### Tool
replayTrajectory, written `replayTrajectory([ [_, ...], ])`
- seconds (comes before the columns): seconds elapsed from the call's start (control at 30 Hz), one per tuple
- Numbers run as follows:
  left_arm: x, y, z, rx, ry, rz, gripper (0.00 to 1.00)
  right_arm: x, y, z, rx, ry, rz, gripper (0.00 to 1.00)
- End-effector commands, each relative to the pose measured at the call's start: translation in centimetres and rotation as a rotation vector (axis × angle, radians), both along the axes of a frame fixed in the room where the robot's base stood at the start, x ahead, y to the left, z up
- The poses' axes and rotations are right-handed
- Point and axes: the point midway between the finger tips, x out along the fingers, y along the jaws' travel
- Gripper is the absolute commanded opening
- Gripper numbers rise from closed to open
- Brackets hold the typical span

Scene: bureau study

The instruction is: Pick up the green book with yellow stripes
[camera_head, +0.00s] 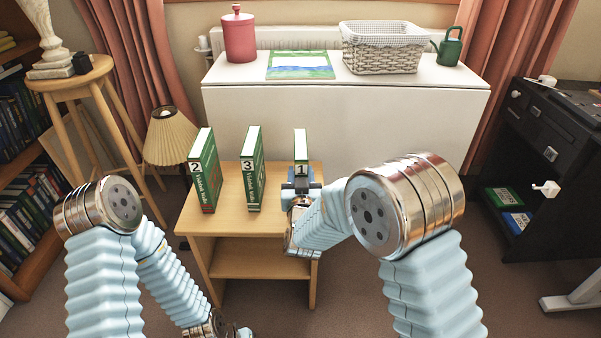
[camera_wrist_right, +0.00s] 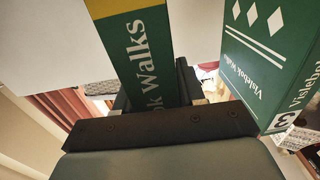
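Three green books stand upright on a small wooden table. The one marked 1 (camera_head: 301,145) is at the right, seen nearly edge-on. In the right wrist view a green book (camera_wrist_right: 150,65) with a yellow band and the letters "ok Walks" lies between the dark fingers. My right gripper (camera_head: 301,181) is at book 1 and hides its lower part. The fingers are close to both sides of the book; whether they press on it is unclear. My left gripper (camera_head: 238,332) is low at the bottom edge, partly cut off and away from the books.
Book 3 (camera_head: 252,170) stands mid-table and book 2 (camera_head: 205,172) at the left; book 3 also shows in the right wrist view (camera_wrist_right: 265,65), right of the held space. The table (camera_head: 230,222) has bare room in front. A white cabinet (camera_head: 340,120) stands behind; a lamp (camera_head: 170,137) stands left.

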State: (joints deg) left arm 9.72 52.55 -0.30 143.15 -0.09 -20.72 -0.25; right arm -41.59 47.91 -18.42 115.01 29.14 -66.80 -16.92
Motion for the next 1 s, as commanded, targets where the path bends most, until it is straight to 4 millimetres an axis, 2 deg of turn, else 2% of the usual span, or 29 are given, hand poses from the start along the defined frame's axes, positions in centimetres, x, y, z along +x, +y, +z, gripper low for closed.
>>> replayTrajectory([
  [0.03,0.0,0.0,0.0,0.000,0.000,0.000,0.43,0.0,0.0,0.0,0.000,0.000,0.000,0.30],
  [0.23,0.0,0.0,0.0,0.000,0.000,0.000,0.43,0.0,0.0,0.0,0.000,0.000,0.000,0.00],
  [0.67,0.0,0.0,0.1,0.000,0.000,0.000,0.43,0.0,0.0,0.6,0.002,-0.004,0.000,0.00],
  [0.77,0.0,0.0,0.1,0.000,0.000,0.000,0.43,0.0,0.0,1.4,0.003,-0.004,0.000,0.00],
  [0.9,0.0,0.0,0.3,0.000,-0.001,0.000,0.43,0.0,0.0,3.7,0.004,-0.007,0.000,0.00],
  [1.0,0.0,0.0,0.5,0.001,-0.001,0.000,0.43,-1.8,-0.1,5.6,0.005,-0.006,0.002,0.00],
])
